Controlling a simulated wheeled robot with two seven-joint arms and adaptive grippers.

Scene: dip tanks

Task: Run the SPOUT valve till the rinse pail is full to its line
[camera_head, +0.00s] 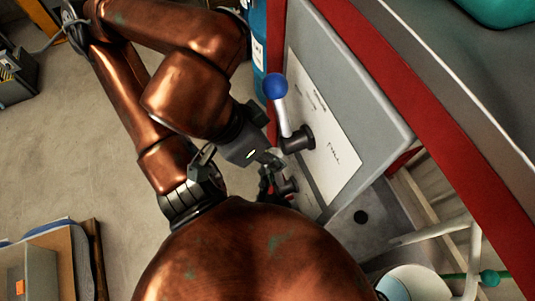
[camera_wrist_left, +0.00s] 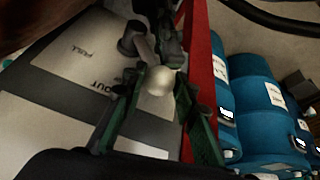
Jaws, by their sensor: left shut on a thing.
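A lever with a pale round knob (camera_wrist_left: 160,80) stands on the panel, beside lettering that ends in "OUT". My left gripper (camera_wrist_left: 157,92) is shut on this lever near the knob, its green fingers on either side. In the head view my left gripper (camera_head: 268,178) is at the lower lever, whose knob is hidden there. A second lever with a blue ball (camera_head: 275,86) stands higher on the same panel, apart from the gripper. A pale round pail (camera_head: 412,281) is partly visible at the bottom edge; its level and line cannot be made out. My right gripper is out of view.
The grey panel (camera_head: 378,95) carries a white label and has red framing (camera_head: 400,80) behind it. Blue drums (camera_wrist_left: 240,85) stand beyond the panel. Open floor (camera_head: 65,130) lies to the left.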

